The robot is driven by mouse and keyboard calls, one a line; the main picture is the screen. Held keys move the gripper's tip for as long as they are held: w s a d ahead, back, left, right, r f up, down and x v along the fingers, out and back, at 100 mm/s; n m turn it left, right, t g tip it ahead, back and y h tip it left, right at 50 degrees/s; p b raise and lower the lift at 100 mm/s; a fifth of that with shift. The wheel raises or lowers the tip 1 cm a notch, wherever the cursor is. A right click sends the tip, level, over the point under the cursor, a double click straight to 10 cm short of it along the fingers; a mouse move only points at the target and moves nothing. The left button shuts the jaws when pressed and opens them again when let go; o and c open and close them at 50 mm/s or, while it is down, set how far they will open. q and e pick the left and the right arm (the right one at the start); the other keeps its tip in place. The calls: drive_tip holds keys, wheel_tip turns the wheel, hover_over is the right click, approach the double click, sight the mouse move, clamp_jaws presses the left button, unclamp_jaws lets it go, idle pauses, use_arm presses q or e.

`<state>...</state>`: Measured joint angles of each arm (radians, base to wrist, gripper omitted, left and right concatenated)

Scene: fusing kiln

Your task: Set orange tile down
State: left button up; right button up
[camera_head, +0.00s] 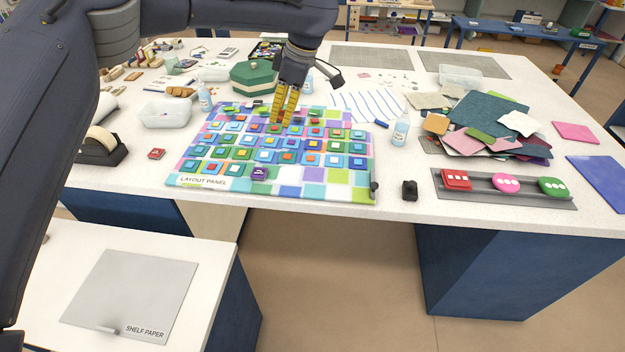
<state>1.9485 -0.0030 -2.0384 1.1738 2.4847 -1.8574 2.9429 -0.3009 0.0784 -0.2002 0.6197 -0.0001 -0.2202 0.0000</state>
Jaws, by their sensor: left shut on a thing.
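The layout panel (200,181) lies on the white table, covered with rows of blue, green and teal tiles, each with a smaller coloured square on top. My left gripper (277,121), with yellow fingers pointing down, is over the panel's back middle part. It is shut on the orange tile (274,130), which shows only as a small orange-brown patch at the fingertips. I cannot tell whether the tile touches the panel. My right gripper is not in view.
Near the panel are a green box (253,78), a clear bin (167,114), a tape dispenser (102,148) and a bottle (401,130). Glass sheets (490,118) are piled at right, behind a grey button rail (505,197). A shelf paper sheet (130,290) lies on the lower left table.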

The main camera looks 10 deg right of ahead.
sight(287, 178)
use_arm(q)
wheel_tip(287, 178, down, 20)
idle(0.9)
drive_tip(key=o, duration=1.1)
drive_tip(key=shift+f, duration=0.1)
drive_tip(key=shift+o, duration=0.2)
drive_tip(key=v, duration=1.2)
drive_tip(key=shift+d, duration=0.15)
